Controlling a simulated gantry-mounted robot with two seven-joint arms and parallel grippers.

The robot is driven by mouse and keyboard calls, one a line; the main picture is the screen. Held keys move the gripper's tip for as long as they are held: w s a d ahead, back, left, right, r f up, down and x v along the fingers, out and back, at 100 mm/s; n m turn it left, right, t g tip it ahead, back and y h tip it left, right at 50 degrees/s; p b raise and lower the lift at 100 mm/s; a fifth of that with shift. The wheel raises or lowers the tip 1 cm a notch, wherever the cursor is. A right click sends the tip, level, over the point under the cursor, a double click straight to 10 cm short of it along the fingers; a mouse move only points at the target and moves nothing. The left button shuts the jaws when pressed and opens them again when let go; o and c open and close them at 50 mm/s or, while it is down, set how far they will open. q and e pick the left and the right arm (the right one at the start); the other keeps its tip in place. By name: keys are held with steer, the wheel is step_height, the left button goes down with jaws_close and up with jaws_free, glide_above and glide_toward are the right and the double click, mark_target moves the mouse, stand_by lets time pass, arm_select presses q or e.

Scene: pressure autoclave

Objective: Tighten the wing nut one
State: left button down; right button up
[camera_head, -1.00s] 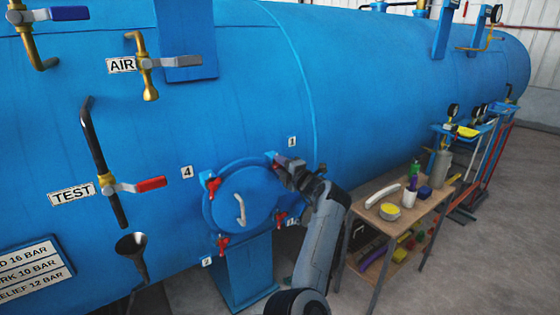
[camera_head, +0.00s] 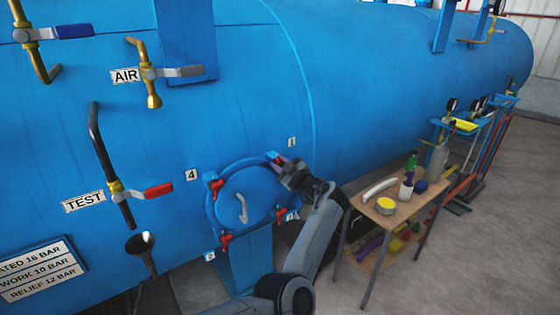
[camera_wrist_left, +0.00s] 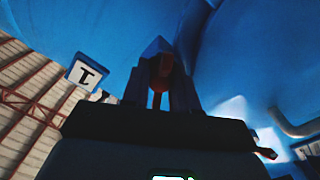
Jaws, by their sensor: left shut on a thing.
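Wing nut one is red and sits at the upper right edge of the round blue hatch (camera_head: 257,207), below the white label 1 (camera_head: 292,142). My left gripper (camera_head: 277,160) is at this nut and mostly hides it in the head view. In the left wrist view my left gripper (camera_wrist_left: 161,75) has its two fingers closed around the red wing nut (camera_wrist_left: 163,68), one finger on each side. The label 1 shows there turned over (camera_wrist_left: 87,72). How far the nut is screwed in cannot be told. My right gripper is not in view.
Other red wing nuts sit around the hatch: one by label 4 (camera_head: 214,186), one at the lower left (camera_head: 225,242), one at the lower right (camera_head: 281,214). A grey handle (camera_head: 242,208) sticks out of the hatch. A wooden table (camera_head: 407,211) with bottles stands right.

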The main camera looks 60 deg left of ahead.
arm_select(q)
steer(key=m+p, duration=0.1)
steer(key=m, duration=0.2)
steer(key=shift+r+m, duration=0.1)
steer(key=shift+m, duration=0.2)
steer(key=shift+m+p, duration=0.75)
steer(key=shift+m, duration=0.55)
steer(key=c, duration=1)
jaws_free()
steer(key=shift+o, duration=0.2)
steer(key=shift+d, duration=0.1)
steer(key=d, duration=1)
steer(key=shift+w+d, duration=0.25)
steer(key=shift+d, duration=0.05)
